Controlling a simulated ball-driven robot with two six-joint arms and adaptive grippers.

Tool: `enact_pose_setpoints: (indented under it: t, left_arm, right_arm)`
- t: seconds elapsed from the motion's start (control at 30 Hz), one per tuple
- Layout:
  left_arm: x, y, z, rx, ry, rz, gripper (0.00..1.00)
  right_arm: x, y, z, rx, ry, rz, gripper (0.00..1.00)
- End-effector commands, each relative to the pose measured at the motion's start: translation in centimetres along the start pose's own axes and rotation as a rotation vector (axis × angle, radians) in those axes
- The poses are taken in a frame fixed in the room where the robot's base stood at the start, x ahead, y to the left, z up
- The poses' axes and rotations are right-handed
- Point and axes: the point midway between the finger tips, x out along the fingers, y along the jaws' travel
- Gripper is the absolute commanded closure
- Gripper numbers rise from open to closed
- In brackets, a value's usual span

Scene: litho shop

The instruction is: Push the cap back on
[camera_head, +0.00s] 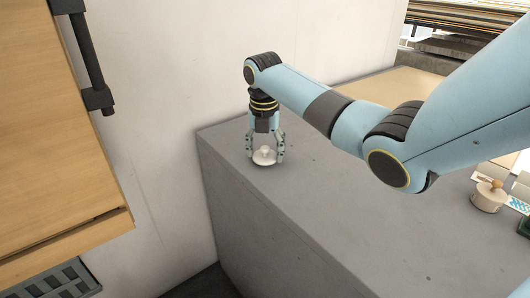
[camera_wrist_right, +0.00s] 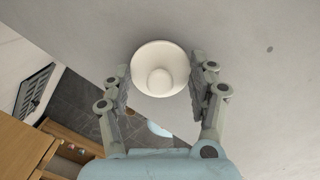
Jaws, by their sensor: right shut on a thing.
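A small round white cap (camera_head: 264,157) with a knob on top is at the far left corner of the grey counter in the head view. My right gripper (camera_head: 266,152) points down and is shut on it, with a finger on each side. In the right wrist view the white cap (camera_wrist_right: 160,68) shows as a round dish with its knob in the middle, between the fingertips of the right gripper (camera_wrist_right: 160,75). I cannot tell whether the cap touches the counter or what is beneath it. My left gripper is not in view.
The grey counter (camera_head: 300,215) is bare around the gripper, with a white wall (camera_head: 180,100) close behind. A pale pot (camera_head: 488,197) with a brown knob stands at the right, near papers. A wooden cabinet front (camera_head: 50,150) with a black handle (camera_head: 90,55) is at the left.

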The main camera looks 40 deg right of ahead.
Motion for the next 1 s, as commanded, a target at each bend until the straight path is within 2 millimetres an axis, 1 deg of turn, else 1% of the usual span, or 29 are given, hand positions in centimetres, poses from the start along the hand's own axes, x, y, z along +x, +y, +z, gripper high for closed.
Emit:
enact_pose_setpoints:
  t: [0.17, 0.27, 0.3, 0.37, 0.5, 0.7, 0.83, 1.0]
  left_arm:
    - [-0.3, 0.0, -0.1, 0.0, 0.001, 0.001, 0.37]
    - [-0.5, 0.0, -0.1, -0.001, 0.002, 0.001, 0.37]
    - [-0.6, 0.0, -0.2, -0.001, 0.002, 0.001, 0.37]
    - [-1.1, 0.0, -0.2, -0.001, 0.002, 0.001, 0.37]
    - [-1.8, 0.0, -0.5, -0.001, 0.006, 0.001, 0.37]
    - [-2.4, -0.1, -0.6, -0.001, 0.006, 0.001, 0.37]
    - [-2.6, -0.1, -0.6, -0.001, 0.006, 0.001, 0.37]
    - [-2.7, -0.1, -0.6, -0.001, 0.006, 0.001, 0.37]
  right_arm:
    - [-1.7, 0.1, 0.3, 0.0, -0.003, 0.002, 0.57]
    - [-3.4, 0.1, 0.6, 0.0, -0.005, 0.003, 0.57]
    - [-4.3, 0.0, 0.7, 0.001, -0.005, 0.002, 0.57]
    - [-5.0, -1.2, -0.2, 0.0, -0.003, -0.002, 0.57]
    - [-7.2, -3.7, -2.2, -0.002, -0.005, -0.003, 0.57]
    - [-9.9, -6.7, -4.6, -0.003, -0.004, -0.003, 0.57]
    - [-11.0, -8.0, -5.6, -0.001, -0.003, -0.002, 0.57]
    - [-11.7, -8.6, -6.3, -0.001, -0.002, 0.0, 0.57]
